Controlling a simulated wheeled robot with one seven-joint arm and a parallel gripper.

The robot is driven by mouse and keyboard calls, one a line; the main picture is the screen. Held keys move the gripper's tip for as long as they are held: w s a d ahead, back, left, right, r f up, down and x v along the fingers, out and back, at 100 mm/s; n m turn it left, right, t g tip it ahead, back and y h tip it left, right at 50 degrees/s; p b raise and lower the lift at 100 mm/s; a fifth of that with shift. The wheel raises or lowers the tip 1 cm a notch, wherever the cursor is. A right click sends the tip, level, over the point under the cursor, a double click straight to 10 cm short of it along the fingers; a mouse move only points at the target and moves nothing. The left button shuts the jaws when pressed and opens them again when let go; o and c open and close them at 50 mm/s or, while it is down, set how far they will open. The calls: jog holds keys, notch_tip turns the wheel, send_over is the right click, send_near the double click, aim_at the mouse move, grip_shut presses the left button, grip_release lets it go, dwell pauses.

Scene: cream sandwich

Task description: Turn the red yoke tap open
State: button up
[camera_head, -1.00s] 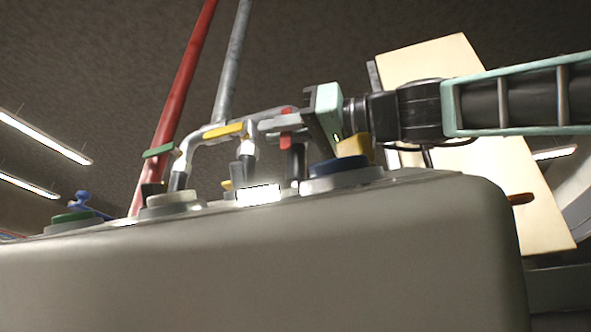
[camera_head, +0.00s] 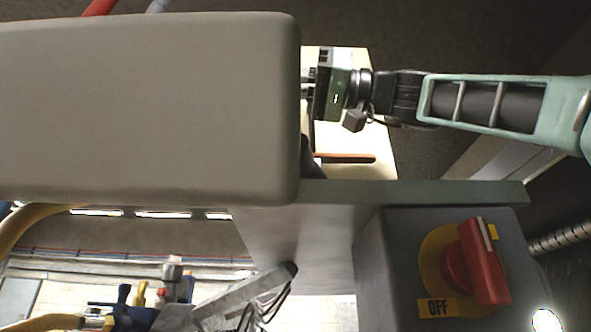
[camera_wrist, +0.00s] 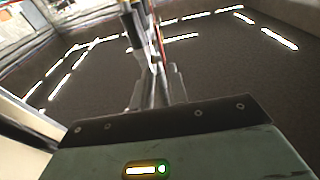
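The red yoke tap cannot be made out in the head view, where a grey housing (camera_head: 150,105) fills the upper left. My gripper (camera_head: 307,86) is at the housing's right edge, with its fingertips partly hidden behind it. In the wrist view, my gripper's fingers (camera_wrist: 157,85) point at a metal pipe with dark fittings (camera_wrist: 138,35). A thin red strip (camera_wrist: 160,42) shows beside this pipe, but it is too small to identify. Whether the fingers touch or hold anything is unclear.
A red rotary switch (camera_head: 483,262) on a yellow disc, labelled OFF, is on a grey box at lower right. A pale board (camera_head: 345,180) stands behind my gripper. Ends of a red pipe (camera_head: 98,7) and a grey pipe (camera_head: 158,5) show at the top.

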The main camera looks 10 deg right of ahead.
jog(key=shift+s+d+f+b, duration=0.15)
jog(key=shift+d+b, duration=0.15)
jog(key=shift+d, duration=0.95)
